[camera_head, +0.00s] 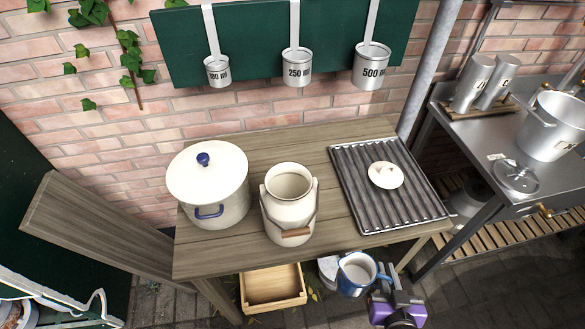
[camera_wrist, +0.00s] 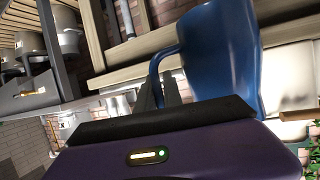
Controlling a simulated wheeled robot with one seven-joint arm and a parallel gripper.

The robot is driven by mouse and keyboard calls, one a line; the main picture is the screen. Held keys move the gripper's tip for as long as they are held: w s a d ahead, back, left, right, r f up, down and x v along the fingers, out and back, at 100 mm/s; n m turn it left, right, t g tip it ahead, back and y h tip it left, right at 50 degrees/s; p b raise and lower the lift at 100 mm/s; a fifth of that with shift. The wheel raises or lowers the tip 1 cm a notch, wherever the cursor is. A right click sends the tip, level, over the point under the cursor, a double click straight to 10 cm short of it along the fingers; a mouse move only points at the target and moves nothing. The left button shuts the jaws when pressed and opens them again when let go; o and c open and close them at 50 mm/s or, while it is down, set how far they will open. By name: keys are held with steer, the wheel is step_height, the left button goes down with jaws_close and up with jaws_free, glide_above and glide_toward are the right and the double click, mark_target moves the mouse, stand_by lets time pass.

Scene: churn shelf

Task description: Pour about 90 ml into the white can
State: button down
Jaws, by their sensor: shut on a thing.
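The white can (camera_head: 285,222) stands upright on the wooden table, its mouth open and a wooden grip on its bail handle. My gripper (camera_head: 386,282) is past the table's front edge, to the right of and nearer than the can. It is shut on the handle of a blue mug (camera_head: 352,284) with a pale inside. The mug looks roughly upright and apart from the can; I cannot tell how much is in it. In the wrist view the blue mug (camera_wrist: 222,58) shows from outside, its handle at my dark fingers (camera_wrist: 163,92).
A white lidded pot (camera_head: 215,210) stands left of the can. A ribbed drain rack (camera_head: 400,215) with a small white lid (camera_head: 386,175) lies to the right. Measuring cups (camera_head: 297,68) hang above. A wooden box (camera_head: 272,290) is below. A metal table (camera_head: 480,160) stands at right.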

steer(key=shift+s+f, duration=0.55)
steer(key=shift+f, duration=0.3)
steer(key=shift+w+r, duration=0.1)
steer(key=shift+w+r, duration=0.4)
steer(key=shift+r, duration=0.15)
steer(key=shift+w+r, duration=0.1)
